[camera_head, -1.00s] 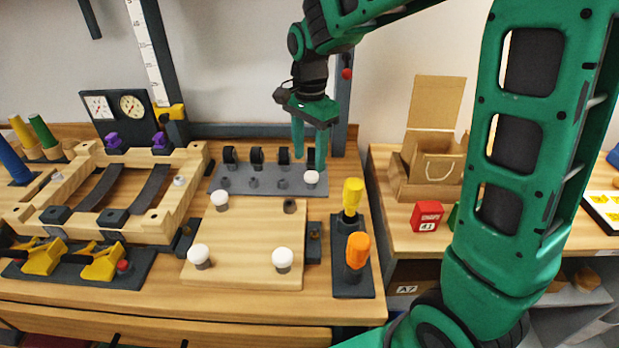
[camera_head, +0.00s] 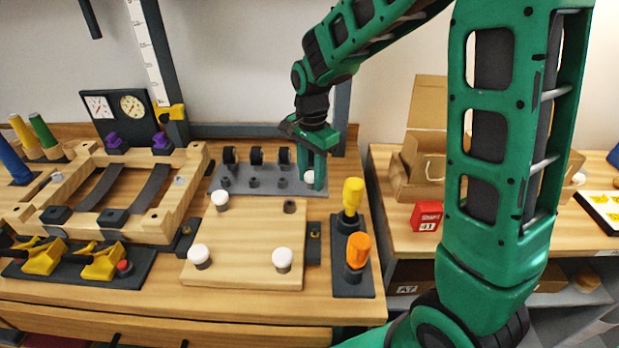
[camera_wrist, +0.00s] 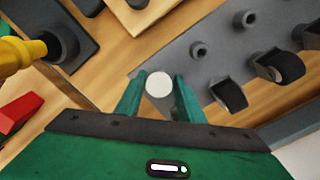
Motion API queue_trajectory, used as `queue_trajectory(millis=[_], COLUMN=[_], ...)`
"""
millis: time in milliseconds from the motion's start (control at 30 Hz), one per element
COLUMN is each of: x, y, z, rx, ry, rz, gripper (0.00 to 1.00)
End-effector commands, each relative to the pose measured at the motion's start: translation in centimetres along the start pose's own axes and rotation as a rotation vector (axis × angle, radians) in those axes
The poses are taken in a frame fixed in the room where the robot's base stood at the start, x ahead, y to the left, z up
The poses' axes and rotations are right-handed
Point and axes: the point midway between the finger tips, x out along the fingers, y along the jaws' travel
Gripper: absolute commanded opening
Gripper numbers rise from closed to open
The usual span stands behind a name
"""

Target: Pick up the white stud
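The white stud (camera_head: 308,177) is at the right end of the grey strip at the back of the bench. In the wrist view, its round white top (camera_wrist: 159,85) sits between my fingertips. My gripper (camera_head: 312,174) points down at it, with one green finger close against each side. In the wrist view, my gripper (camera_wrist: 159,92) looks shut on the stud, with hardly any gap. The stud's lower part is hidden, so I cannot tell whether it is clear of the strip.
Black clips and grey pegs line the grey strip (camera_head: 232,188). In front, a wooden board (camera_head: 243,245) carries three other white-topped studs. A yellow-handled tool (camera_head: 352,195) and an orange-handled tool (camera_head: 358,250) stand to the right. A red block (camera_head: 426,216) is on the right counter.

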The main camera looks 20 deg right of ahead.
Motion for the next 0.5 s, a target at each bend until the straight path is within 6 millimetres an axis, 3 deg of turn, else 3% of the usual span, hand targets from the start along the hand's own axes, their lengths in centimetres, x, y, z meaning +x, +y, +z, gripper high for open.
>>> queue_trajectory(millis=[33,100,500], x=[-0.01,-0.02,-0.16], y=[0.00,0.00,-0.01], z=[0.01,0.00,0.01], rx=[0.000,0.000,0.000], ry=[0.000,0.000,0.000], rz=[0.000,0.000,0.000], gripper=[0.22,0.07,0.07])
